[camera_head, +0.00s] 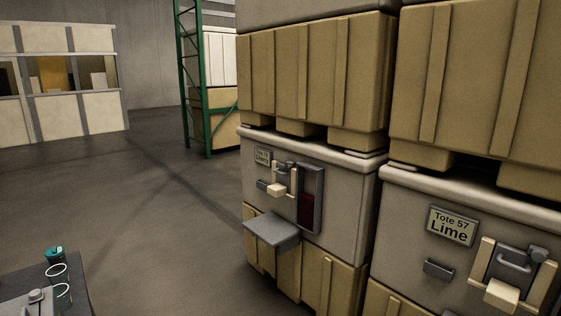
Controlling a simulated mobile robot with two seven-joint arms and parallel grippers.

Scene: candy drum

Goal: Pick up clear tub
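Two small clear tubs with pale round rims stand at the lower left of the head view, near the right edge of a dark table (77,284). The farther clear tub (57,279) is behind the nearer clear tub (63,298). Their lower parts are hard to make out against the dark surface. A small teal item with a pale mark (55,252) is just behind them. Neither of my grippers is in view.
A grey device (37,296) is left of the tubs. Stacked totes stand at the right; one label (452,226) reads "Tote 57 Lime". A grey shelf (272,232) juts from the farther tote (345,207). The middle floor is open. A green rack (207,150) stands behind.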

